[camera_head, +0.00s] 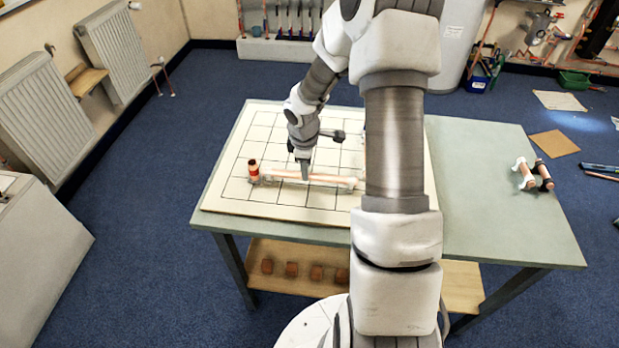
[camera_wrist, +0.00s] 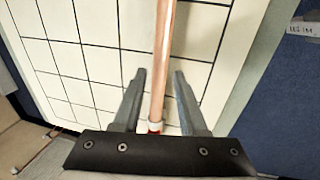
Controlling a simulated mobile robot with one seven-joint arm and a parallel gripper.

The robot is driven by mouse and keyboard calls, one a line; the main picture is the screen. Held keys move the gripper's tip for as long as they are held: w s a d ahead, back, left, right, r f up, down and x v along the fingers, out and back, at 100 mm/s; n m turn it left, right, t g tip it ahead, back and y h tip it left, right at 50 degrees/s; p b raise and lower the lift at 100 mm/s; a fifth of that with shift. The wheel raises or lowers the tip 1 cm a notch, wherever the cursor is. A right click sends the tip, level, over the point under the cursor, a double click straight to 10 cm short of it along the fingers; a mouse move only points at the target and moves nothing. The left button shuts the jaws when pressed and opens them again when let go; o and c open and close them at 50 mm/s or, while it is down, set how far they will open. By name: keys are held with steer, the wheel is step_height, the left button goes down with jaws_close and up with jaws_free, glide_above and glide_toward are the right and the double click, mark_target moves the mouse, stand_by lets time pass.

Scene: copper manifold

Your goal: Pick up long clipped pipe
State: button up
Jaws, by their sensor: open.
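The long clipped pipe (camera_head: 328,179) is a thin copper-coloured tube lying across the gridded white board, with pale clips near its ends. In the wrist view the pipe (camera_wrist: 164,40) runs from the top edge down between my fingers, with a white and red part near its lower end. My gripper (camera_head: 304,177) is over the left-middle part of the pipe, pointing down. In the wrist view my gripper (camera_wrist: 159,72) is open, with one finger on each side of the pipe and gaps showing on both sides. Whether the fingers reach the board is unclear.
The gridded board (camera_head: 235,197) lies on the grey-green table (camera_head: 480,200). A short copper-red fitting (camera_head: 254,168) stands at the pipe's left end. Two short clipped pipes (camera_head: 533,174) lie at the table's right. The board's front strip is clear.

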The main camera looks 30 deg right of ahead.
mark_target(310, 179)
steer(key=f, duration=0.5)
steer(key=shift+w+d, duration=0.3)
steer(key=shift+d, duration=0.1)
jaws_close()
steer(key=shift+r, duration=0.1)
